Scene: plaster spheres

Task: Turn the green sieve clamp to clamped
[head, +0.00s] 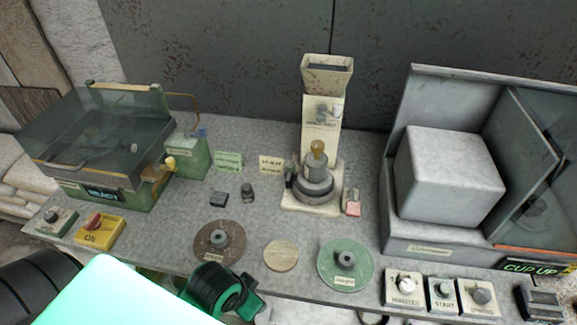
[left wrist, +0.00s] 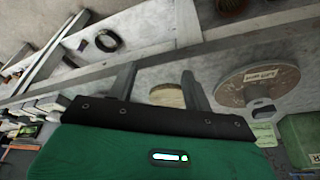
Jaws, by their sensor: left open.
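The green disc (head: 332,273) with a dark knob in its middle and a small pale label lies near the front edge of the counter, right of centre. It looks like the green sieve clamp; its label is too small to read. I cannot make it out in the left wrist view. My left arm comes in at the lower left of the head view, left of and nearer than the green disc. In the left wrist view my left gripper (left wrist: 160,71) has its two fingers apart with nothing held. My right gripper is not in view.
A brown disc (head: 207,250) with a knob and a plain tan disc (head: 281,256) lie left of the green one. Switch boxes (head: 403,294) stand front right.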

